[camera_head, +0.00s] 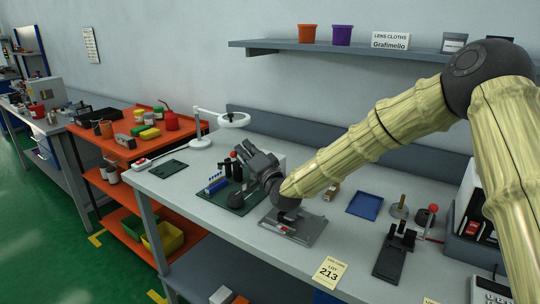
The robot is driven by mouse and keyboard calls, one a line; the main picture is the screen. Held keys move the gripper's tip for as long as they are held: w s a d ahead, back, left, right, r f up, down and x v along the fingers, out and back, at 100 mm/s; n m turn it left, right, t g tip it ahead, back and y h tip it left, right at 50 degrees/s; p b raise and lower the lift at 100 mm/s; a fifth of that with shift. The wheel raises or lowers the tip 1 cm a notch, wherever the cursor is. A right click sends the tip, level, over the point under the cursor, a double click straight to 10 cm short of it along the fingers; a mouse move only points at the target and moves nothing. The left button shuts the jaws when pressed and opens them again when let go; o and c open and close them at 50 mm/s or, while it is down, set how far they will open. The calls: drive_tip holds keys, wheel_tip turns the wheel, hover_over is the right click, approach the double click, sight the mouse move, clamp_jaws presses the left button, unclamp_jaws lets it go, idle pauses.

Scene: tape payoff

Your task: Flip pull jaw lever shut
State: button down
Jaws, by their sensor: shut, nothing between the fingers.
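My arm reaches in from the right, and my gripper (241,158) is over the left part of the bench, pointing away to the upper left with its fingers shut and empty. A small red knob (234,154) shows right beside the fingertips, above a dark device on a green plate (222,196). Whether the fingers touch it is too small to tell. My wrist hides part of that device. Which one is the pull jaw lever, I cannot tell for sure.
A grey fixture plate (304,230) lies under my wrist. A blue tray (364,205) lies to its right. A white magnifier lamp (233,119) stands behind the green plate. A shelf (270,44) with pots is above. The bench front is mostly clear near the lot card (329,272).

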drive_tip(key=shift+s+a+f+n+b, duration=0.4)
drive_tip(key=shift+s+b, duration=0.2)
drive_tip(key=shift+b, duration=0.15)
drive_tip(key=shift+s+a+f+n+b, duration=0.3)
drive_tip(key=shift+s+f+n+b, duration=0.1)
drive_tip(key=shift+s+b, duration=0.25)
drive_tip(key=shift+y, duration=0.3)
drive_tip(key=shift+f, duration=0.1)
drive_tip(key=shift+s+d+f, duration=0.2)
drive_tip(key=shift+s+d, duration=0.05)
drive_tip(key=shift+s, duration=0.15)
approach(235, 153)
drive_tip(key=v, duration=0.4)
drive_tip(key=shift+d+f, duration=0.1)
drive_tip(key=shift+d, duration=0.15)
